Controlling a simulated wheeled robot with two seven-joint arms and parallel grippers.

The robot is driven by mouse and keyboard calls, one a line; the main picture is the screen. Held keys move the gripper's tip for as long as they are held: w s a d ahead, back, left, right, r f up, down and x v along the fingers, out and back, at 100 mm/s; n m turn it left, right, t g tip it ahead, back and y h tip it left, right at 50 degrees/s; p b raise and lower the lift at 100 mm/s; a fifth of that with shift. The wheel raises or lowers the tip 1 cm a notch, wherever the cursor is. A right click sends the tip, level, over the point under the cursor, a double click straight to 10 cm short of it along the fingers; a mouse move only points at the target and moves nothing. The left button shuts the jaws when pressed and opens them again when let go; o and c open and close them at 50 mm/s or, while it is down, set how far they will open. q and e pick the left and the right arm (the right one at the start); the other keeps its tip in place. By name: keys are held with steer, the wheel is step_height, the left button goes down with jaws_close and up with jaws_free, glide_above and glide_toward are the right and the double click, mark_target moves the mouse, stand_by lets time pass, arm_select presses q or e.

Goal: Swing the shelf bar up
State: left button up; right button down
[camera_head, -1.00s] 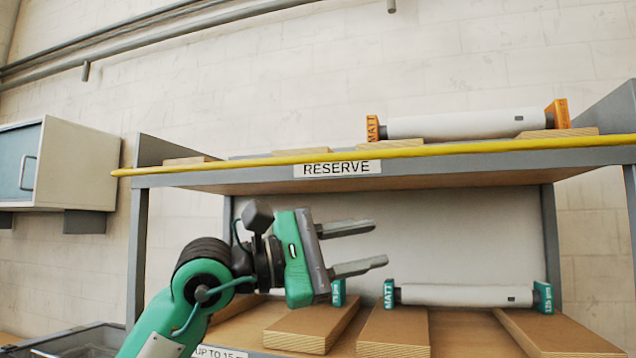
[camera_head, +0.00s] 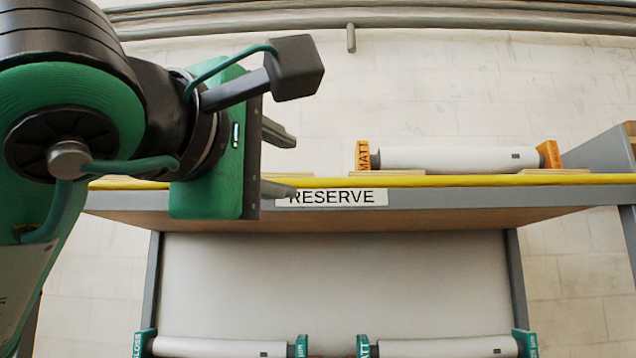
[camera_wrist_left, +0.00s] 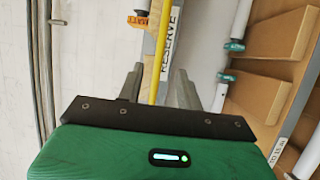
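The yellow shelf bar (camera_head: 450,181) runs level along the front edge of the upper shelf (camera_head: 500,197), just above the RESERVE label (camera_head: 338,197). My left gripper (camera_head: 294,165) is in front of the shelf at the bar's height, open, with one finger above the bar and the other near its level over the shelf edge. In the left wrist view the bar (camera_wrist_left: 163,40) passes between the spread fingers of the gripper (camera_wrist_left: 158,70), and I see no finger closed on it. The gripper body and arm hide the bar's left part. My right gripper is out of view.
A white roll with orange MATT ends (camera_head: 455,159) lies on the upper shelf behind the bar. Below are white rolls with teal ends (camera_head: 445,348). Grey uprights (camera_head: 515,280) carry the shelf. Pipes (camera_head: 400,18) cross the wall above.

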mark_target(325, 181)
arm_select(q)
steer(key=p+x, duration=0.4)
steer(key=x, duration=0.7)
steer(key=shift+w+d+r+p, duration=0.1)
steer(key=shift+w+p, duration=0.15)
steer(key=shift+p, duration=0.15)
steer(key=shift+w+d, duration=0.2)
steer(key=shift+w, duration=0.5)
steer(key=shift+c, duration=0.5)
jaws_close()
